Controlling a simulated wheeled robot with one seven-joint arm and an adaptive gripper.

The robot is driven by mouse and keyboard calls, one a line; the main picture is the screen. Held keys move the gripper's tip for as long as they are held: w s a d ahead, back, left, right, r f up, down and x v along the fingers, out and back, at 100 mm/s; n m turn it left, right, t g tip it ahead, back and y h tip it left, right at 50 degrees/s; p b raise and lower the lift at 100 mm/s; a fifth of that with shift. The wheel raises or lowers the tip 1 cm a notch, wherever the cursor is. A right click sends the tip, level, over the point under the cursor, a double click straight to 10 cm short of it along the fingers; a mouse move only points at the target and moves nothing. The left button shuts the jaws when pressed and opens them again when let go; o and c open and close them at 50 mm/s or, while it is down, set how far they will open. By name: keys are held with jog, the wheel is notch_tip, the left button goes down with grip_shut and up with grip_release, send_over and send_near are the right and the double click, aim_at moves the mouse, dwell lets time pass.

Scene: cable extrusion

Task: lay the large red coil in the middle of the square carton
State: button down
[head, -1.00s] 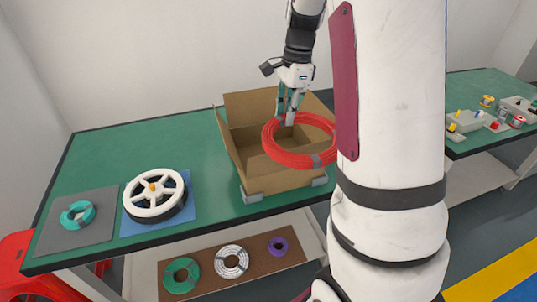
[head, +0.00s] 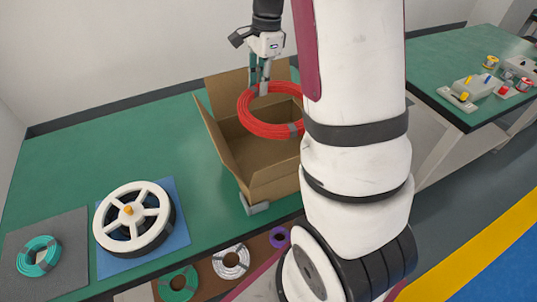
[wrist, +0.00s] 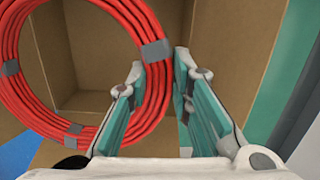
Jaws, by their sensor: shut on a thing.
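The large red coil (head: 268,131), bound with grey bands, hangs from my gripper (head: 259,88) over the square carton (head: 275,182) in the head view. My gripper points down and is shut on the coil's far rim. In the wrist view, the coil (wrist: 20,110) fills the left, and its rim passes between the fingers of my gripper (wrist: 160,75). The carton (wrist: 235,30) is open, and its visible floor is bare. The coil looks above the floor; its exact height is unclear. My arm hides the coil's right edge and the carton's right side.
The carton's left flap (head: 212,130) stands outward. On the green table (head: 100,140), left of the carton, are a white spool (head: 108,232) on a blue mat and a teal coil (head: 28,245) on a grey mat. Several smaller coils lie on a lower shelf. Another table (head: 500,50) stands right.

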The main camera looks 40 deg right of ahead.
jog(key=b, duration=0.5)
send_over(261, 141)
jog(key=f, duration=1.4)
jog(key=shift+w+d, duration=0.15)
jog(key=shift+d, duration=0.05)
jog(key=shift+f+b, duration=0.55)
jog(key=shift+f, duration=1.5)
jog(key=shift+f, duration=0.15)
jog(key=c, duration=1.7)
grip_release()
